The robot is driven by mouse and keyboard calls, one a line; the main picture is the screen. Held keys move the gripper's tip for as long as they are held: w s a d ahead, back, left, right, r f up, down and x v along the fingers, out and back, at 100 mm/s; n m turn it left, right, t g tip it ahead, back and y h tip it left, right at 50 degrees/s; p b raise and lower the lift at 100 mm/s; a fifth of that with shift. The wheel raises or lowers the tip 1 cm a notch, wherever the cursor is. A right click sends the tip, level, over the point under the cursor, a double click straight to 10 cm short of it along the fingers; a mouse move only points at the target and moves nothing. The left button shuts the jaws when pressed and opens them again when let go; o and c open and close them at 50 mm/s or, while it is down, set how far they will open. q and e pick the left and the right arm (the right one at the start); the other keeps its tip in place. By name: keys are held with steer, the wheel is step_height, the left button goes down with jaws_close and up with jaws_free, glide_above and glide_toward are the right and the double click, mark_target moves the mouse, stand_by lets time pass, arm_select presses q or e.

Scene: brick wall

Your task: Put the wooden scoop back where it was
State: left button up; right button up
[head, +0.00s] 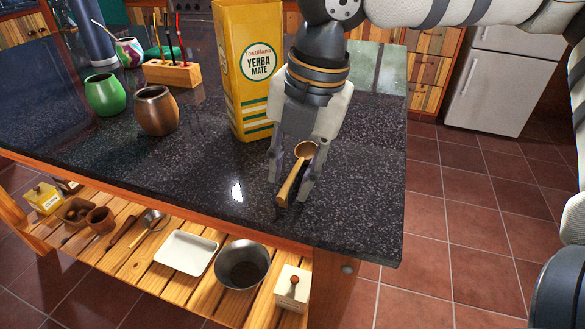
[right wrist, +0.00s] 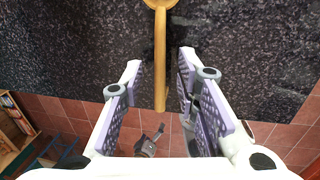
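The wooden scoop (head: 291,181) has a small round bowl and a straight light handle. It is at the right part of the dark counter top, its bowl toward the back and its handle toward the front edge. My right gripper (head: 290,187) points down over it, with one finger on each side. In the right wrist view the scoop's handle (right wrist: 160,60) runs between the fingertips (right wrist: 160,75), with a gap on both sides, so the gripper is open around it. Part of the bowl is cut off there. I do not make out my left gripper.
A yellow yerba mate pack (head: 245,75) stands close behind the right gripper. A brown gourd cup (head: 156,111), a green cup (head: 104,94) and a wooden holder (head: 172,74) stand to the left. A slatted shelf (head: 110,262) below holds a white tray (head: 186,252) and a metal bowl (head: 242,265).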

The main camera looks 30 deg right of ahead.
step_height(320, 180, up, 12)
steer(key=s+d, duration=0.1)
steer(key=shift+s+d, duration=0.2)
steer(key=shift+s, duration=0.1)
